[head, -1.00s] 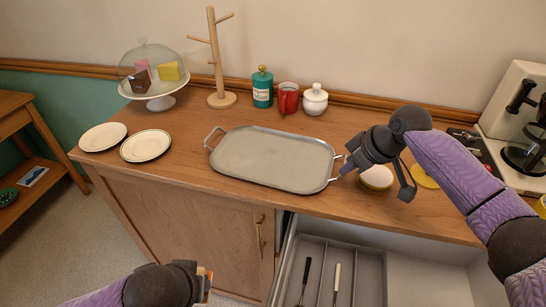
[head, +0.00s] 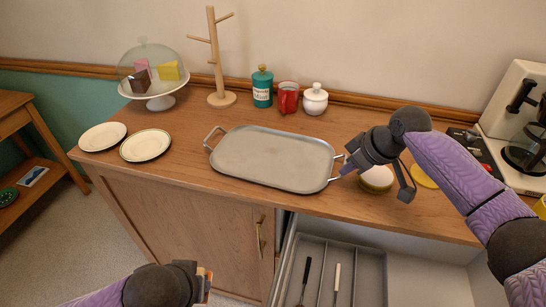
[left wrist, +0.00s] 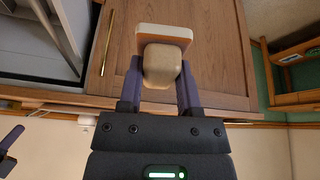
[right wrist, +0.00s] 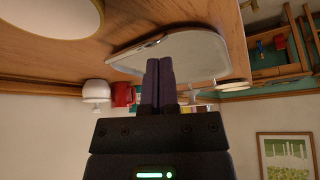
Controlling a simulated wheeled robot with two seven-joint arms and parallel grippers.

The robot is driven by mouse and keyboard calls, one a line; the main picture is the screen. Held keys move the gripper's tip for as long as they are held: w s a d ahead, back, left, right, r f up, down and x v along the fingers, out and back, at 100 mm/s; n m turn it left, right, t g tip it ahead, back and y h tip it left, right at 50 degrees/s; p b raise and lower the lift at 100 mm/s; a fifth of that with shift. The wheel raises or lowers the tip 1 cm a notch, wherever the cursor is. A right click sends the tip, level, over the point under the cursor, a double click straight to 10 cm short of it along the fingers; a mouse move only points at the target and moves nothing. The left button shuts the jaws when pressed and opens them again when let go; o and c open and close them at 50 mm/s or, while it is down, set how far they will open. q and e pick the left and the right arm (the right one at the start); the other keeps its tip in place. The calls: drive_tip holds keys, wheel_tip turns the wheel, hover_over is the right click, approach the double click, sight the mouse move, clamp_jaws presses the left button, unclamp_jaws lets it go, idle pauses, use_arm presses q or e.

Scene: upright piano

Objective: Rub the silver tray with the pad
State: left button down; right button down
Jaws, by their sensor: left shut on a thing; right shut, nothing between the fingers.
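The silver tray (head: 275,160) lies flat on the wooden counter, a handle at each end; part of it shows in the right wrist view (right wrist: 195,50). My right gripper (head: 345,170) is at the tray's right handle, its fingers together and empty. I cannot tell whether they touch the handle. The right wrist view shows the closed fingers (right wrist: 158,62) in front of the tray. My left gripper (left wrist: 161,75) is shut on the rounded tan grip of the pad (left wrist: 165,34), which has a pale face. In the head view the left gripper (head: 205,285) is low, in front of the cabinet, away from the tray.
Two plates (head: 146,146), a domed cake stand (head: 160,102), a mug tree (head: 221,99), a teal canister (head: 262,88), a red mug (head: 288,98) and a white jar (head: 314,100) surround the tray. An open drawer (head: 340,262) juts out below the counter.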

use_arm(q)
drive_tip(key=shift+f+b, duration=0.35)
drive_tip(key=shift+f, duration=0.1)
use_arm(e)
drive_tip(key=shift+f, duration=0.85)
use_arm(q)
drive_tip(key=shift+r, duration=0.1)
use_arm(e)
drive_tip(key=shift+r, duration=0.1)
